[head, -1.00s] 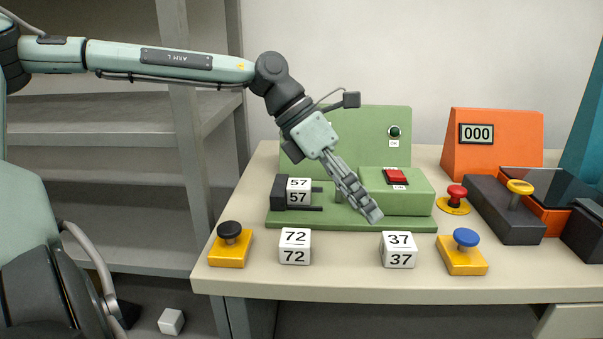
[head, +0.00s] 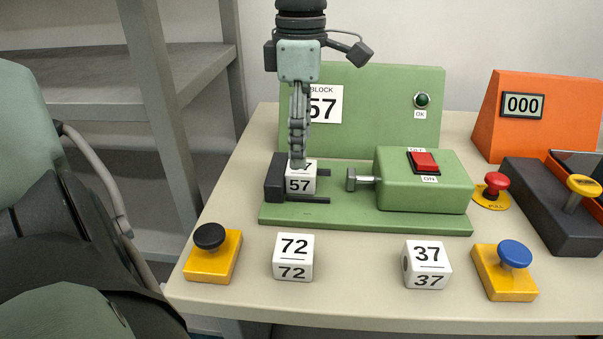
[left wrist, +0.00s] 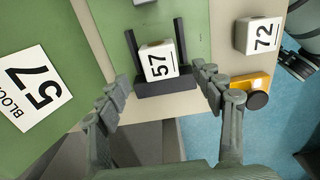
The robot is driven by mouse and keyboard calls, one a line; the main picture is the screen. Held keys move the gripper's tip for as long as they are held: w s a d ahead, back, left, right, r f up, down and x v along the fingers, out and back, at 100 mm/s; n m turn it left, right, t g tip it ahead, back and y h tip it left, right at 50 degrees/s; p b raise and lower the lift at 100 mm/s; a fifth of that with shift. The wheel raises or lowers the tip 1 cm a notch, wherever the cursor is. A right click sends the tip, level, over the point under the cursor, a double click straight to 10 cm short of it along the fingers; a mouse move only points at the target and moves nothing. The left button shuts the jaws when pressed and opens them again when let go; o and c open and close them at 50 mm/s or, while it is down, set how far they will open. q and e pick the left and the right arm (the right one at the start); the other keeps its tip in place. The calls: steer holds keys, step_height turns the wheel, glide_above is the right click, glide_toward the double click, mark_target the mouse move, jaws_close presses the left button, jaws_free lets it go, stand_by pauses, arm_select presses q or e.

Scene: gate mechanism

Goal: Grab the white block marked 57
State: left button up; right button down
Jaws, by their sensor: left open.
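The white block marked 57 (head: 300,182) sits in the dark holder (head: 276,180) on the left part of the green machine's base. It also shows in the left wrist view (left wrist: 158,62), between and beyond my fingers. My left gripper (head: 297,162) points down above the block, and its fingers hide part of the block's top in the head view. In the left wrist view the left gripper (left wrist: 160,88) is open, with one finger to each side of the block and nothing held. My right gripper is not in view.
White blocks marked 72 (head: 293,257) and 37 (head: 427,265) stand in front of the green machine (head: 420,185). A black button (head: 209,237) and a blue button (head: 514,254) flank them. A metal plunger (head: 360,180) faces the 57 block. A green panel (head: 380,110) rises behind.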

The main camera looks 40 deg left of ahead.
mark_target(301, 176)
arm_select(q)
step_height(301, 176, down, 4)
steer(key=shift+f, duration=0.1)
jaws_close()
stand_by(0.5)
